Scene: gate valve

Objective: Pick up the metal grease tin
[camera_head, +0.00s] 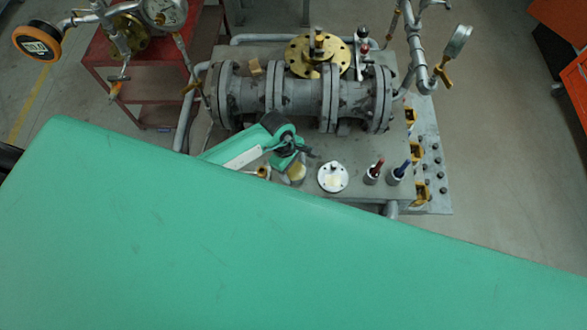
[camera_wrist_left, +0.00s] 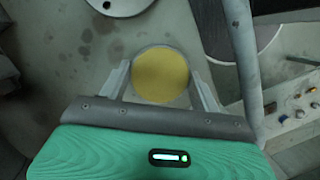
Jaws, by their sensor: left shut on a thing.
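The metal grease tin (camera_head: 297,173) shows in the head view near the front edge of the grey bench, with yellow grease in its round top. In the left wrist view the tin (camera_wrist_left: 160,75) sits between the two fingers of my left gripper (camera_wrist_left: 162,84), one on each side. My left gripper (camera_head: 300,163) is shut on the tin. The tin's lower part is hidden, so I cannot tell whether it touches the bench. My right gripper is not in view.
A pale round flange disc (camera_head: 332,177) lies just right of the tin. Beyond it stand a red-topped holder (camera_head: 373,172) and a blue-topped holder (camera_head: 398,171). The flanged pipe (camera_head: 301,98) runs behind. A large green part of mine covers the foreground.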

